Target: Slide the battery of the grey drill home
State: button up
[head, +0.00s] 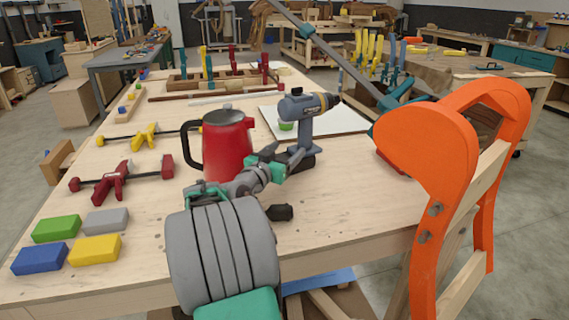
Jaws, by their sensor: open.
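The grey drill (308,108) stands upright on the wooden workbench, its nose pointing right. Its dark battery (307,162) shows at the foot of the handle, partly hidden by my gripper. Whether the battery is fully seated cannot be told from here. My gripper (291,161), with teal and grey parts, is open close to the left and near side of the drill's foot. Whether the fingers touch the battery or straddle it cannot be told.
A red jug (228,145) stands just left of the drill, close behind my arm. A white board (345,118) lies behind the drill. A small dark piece (280,212) shows beside my wrist. Colored blocks (95,250) and clamps (120,183) lie left. An orange chair form (425,145) rises right.

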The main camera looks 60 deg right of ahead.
aim_at(302, 137)
jog(key=d+p, duration=0.1)
jog(key=d, duration=0.9)
jog(key=shift+d, duration=0.25)
jog(key=shift+d+r, duration=0.15)
jog(key=shift+d, duration=0.4)
jog(key=shift+w, duration=0.1)
grip_shut()
dwell(0.5)
